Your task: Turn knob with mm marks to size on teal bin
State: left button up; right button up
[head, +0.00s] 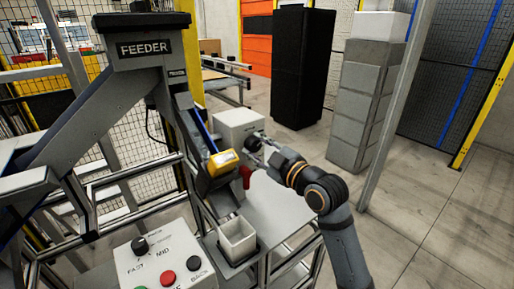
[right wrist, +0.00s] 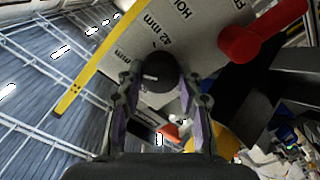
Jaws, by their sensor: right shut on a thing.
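The black knob (right wrist: 158,72) sits on a pale panel (right wrist: 190,30) in the right wrist view. The panel reads "42 mm" beside the knob; other lettering is cut off, and the knob's pointer direction is unclear. My right gripper (right wrist: 160,85) has its two fingers shut on the knob's sides. In the head view, my right gripper (head: 258,147) reaches from the right to the front of a light grey box (head: 240,124), where the knob is mostly hidden. A pale bin (head: 237,238) stands below the chute; I see no clear teal on it. My left gripper is not in view.
A red lever (right wrist: 262,36) stands close to the knob; it also shows in the head view (head: 245,177). A yellow part (head: 222,161) is on the feeder chute. A control box (head: 163,262) with a FAST/MID knob and buttons is at the front. Open floor lies right.

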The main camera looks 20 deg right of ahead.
jog(key=o, duration=1.2)
jog(key=shift+c, duration=0.2)
notch_tip(320, 180, up, 10)
